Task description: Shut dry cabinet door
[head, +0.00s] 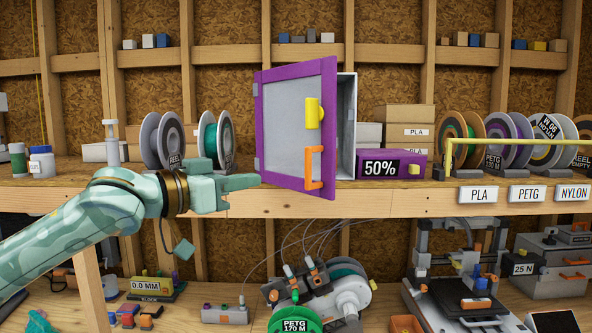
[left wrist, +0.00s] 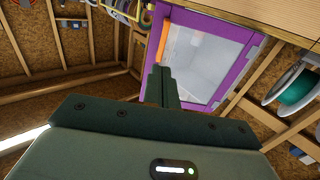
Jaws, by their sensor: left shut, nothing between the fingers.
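The dry cabinet (head: 347,125) stands on the wooden shelf with its door (head: 285,130) swung open toward me. The door has a purple frame, a clear pane, a yellow latch piece (head: 314,113) and an orange handle (head: 313,168). My left gripper (head: 258,180) is shut and empty, its tips by the door's lower left side in the head view; I cannot tell whether they touch it. In the left wrist view the shut fingers (left wrist: 158,72) point at the purple-framed door (left wrist: 205,55), near the orange handle (left wrist: 164,42). My right gripper is out of view.
A purple box marked 50% (head: 391,165) sits right of the cabinet. Filament spools (head: 207,140) stand left of the door, behind my left gripper. A yellow rail (head: 520,141) runs along the shelf at right. Printers and a green PETG spool (head: 295,321) sit below.

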